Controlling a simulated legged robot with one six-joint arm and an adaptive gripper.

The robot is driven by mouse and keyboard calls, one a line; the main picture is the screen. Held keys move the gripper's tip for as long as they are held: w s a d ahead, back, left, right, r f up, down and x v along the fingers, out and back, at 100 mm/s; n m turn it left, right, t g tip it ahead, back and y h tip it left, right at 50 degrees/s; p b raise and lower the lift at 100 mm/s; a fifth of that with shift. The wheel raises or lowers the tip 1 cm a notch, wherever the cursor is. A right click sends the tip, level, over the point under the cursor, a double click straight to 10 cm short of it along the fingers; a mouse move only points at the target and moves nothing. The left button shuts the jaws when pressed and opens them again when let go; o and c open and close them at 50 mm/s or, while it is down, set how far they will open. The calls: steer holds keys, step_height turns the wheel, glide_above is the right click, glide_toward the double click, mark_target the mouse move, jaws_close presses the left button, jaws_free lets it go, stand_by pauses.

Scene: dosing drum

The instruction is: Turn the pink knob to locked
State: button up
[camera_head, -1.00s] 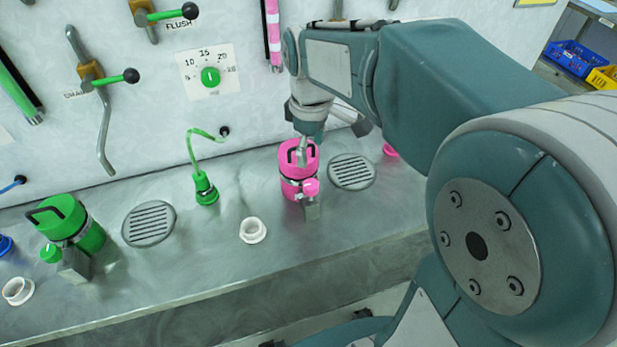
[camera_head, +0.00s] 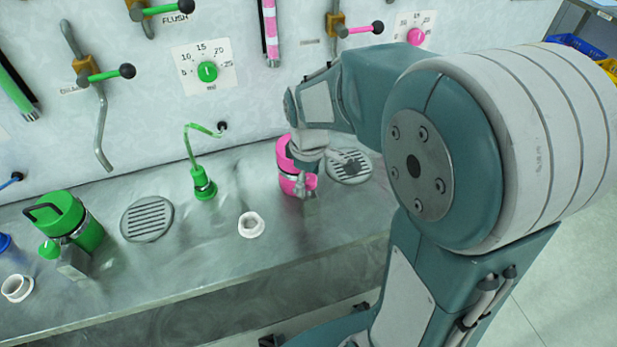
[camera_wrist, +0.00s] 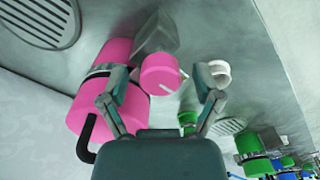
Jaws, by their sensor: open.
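The pink drum (camera_head: 285,155) stands on the steel bench, partly hidden behind my arm in the head view. In the wrist view the drum (camera_wrist: 97,112) lies across the left, with a black handle at its lid. Its round pink knob (camera_wrist: 160,72) faces the camera, with a short white line on its face and a small pale mark by its right edge. My gripper (camera_wrist: 166,84) is open, with one finger on each side of the knob and gaps visible. In the head view my gripper (camera_head: 303,190) is at the knob side of the drum, its fingers small and unclear.
A round drain grille (camera_head: 349,166) lies right of the pink drum. A white cup-like ring (camera_head: 251,225) sits left of it on the bench. A green drum (camera_head: 72,222) and a green tap (camera_head: 203,185) stand further left.

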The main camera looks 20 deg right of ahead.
jaws_close()
steer(key=shift+m, duration=0.3)
steer(key=m, duration=0.3)
steer(key=shift+m, duration=0.3)
steer(key=m, duration=0.4)
steer(key=shift+m, duration=0.3)
steer(key=m, duration=0.4)
steer(key=shift+s, duration=0.1)
steer(key=m, duration=0.5)
